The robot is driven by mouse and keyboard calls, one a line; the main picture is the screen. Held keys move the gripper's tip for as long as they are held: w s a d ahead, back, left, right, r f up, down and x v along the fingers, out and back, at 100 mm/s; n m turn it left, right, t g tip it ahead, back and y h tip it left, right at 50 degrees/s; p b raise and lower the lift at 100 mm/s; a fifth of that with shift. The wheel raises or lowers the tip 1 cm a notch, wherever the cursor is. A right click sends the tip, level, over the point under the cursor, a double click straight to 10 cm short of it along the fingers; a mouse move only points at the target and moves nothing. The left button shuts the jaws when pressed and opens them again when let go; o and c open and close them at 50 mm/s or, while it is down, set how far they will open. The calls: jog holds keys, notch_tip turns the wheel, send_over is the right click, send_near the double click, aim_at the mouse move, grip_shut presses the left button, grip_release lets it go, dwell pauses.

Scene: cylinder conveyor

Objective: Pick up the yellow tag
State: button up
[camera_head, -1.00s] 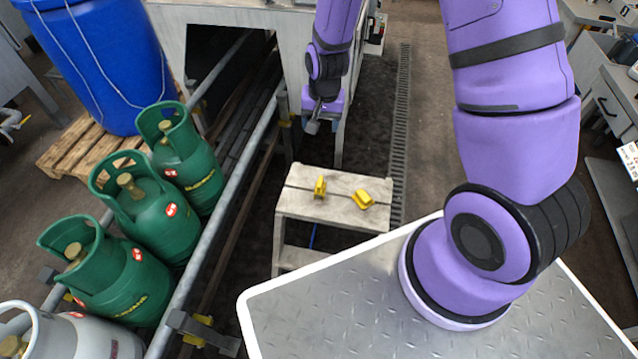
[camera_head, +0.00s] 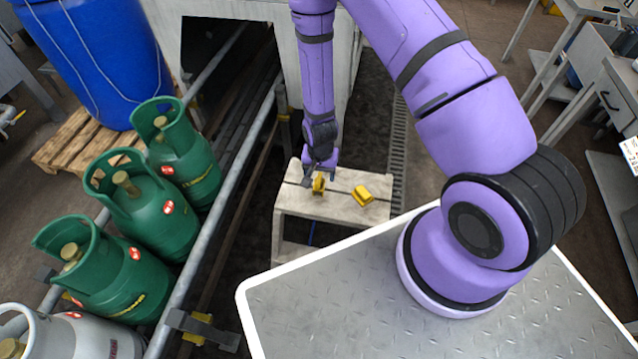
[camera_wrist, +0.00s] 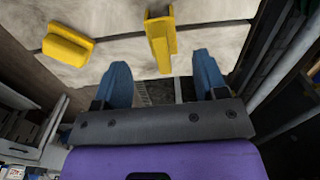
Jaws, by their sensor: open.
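Two yellow tags are on the small light stool (camera_head: 345,208). The left yellow tag (camera_head: 319,185) stands at my gripper (camera_head: 321,172), which is above and just behind it. The right yellow tag (camera_head: 362,195) lies a little to the right. In the wrist view, one tag (camera_wrist: 160,40) stands ahead of and between the two blue fingertips of my gripper (camera_wrist: 162,78). The other tag (camera_wrist: 68,43) lies to the left there. My gripper is open and empty, with a gap showing between the fingers and the tag.
Several green gas cylinders (camera_head: 150,205) stand in a row behind a grey rail (camera_head: 225,170) at left. A blue barrel (camera_head: 90,60) stands on a wooden pallet (camera_head: 70,145). A grey machine housing (camera_head: 270,50) is behind the stool. Dark floor lies around the stool.

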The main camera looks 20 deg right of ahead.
jog(key=shift+a+f, duration=0.15)
jog(key=shift+f, duration=3.05)
jog(key=c, duration=1)
jog(key=shift+r, duration=0.15)
